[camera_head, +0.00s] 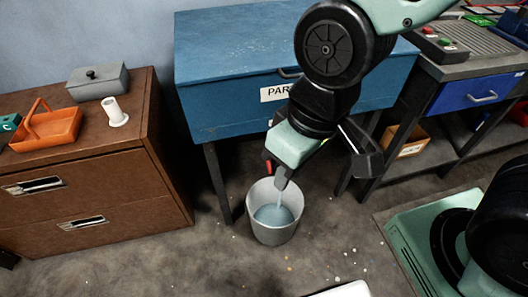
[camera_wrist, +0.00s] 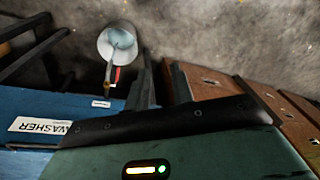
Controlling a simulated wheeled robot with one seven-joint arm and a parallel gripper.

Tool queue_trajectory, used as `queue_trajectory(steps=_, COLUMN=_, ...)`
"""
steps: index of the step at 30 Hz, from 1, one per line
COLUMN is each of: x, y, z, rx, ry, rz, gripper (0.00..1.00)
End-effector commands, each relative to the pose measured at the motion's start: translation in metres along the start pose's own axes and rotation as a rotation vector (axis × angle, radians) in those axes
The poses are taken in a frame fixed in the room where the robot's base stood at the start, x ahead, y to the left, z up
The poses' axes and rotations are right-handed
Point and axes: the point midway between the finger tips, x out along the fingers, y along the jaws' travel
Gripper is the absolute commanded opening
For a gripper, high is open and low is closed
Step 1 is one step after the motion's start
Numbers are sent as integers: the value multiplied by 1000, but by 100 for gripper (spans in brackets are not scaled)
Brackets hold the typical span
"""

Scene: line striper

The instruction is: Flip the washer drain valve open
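The blue washer (camera_head: 235,100) stands at the back; its label also shows in the wrist view (camera_wrist: 40,127). Its drain valve (camera_wrist: 108,72) is at the lower front, with a small red handle (camera_wrist: 116,74) that also shows in the head view (camera_head: 268,165). A pale stream runs from the valve into the grey bucket (camera_head: 273,232), which holds bluish liquid. My gripper (camera_wrist: 160,65) is just right of the valve in the wrist view, with a gap between its dark fingers and nothing held. In the head view my arm hides part of the valve and washer front.
A workbench with a blue drawer (camera_head: 470,95) stands at right. The floor around the bucket is mostly clear, with small scattered bits.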

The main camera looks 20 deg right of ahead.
Motion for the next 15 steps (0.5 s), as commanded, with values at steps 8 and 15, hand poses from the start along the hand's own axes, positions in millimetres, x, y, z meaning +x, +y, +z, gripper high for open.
queue_trajectory(steps=8, x=172, y=12, z=-60, rx=347, ry=274, rz=-49, gripper=24)
queue_trajectory(steps=15, x=292, y=68, z=-80, rx=595, ry=566, rz=87, gripper=24)
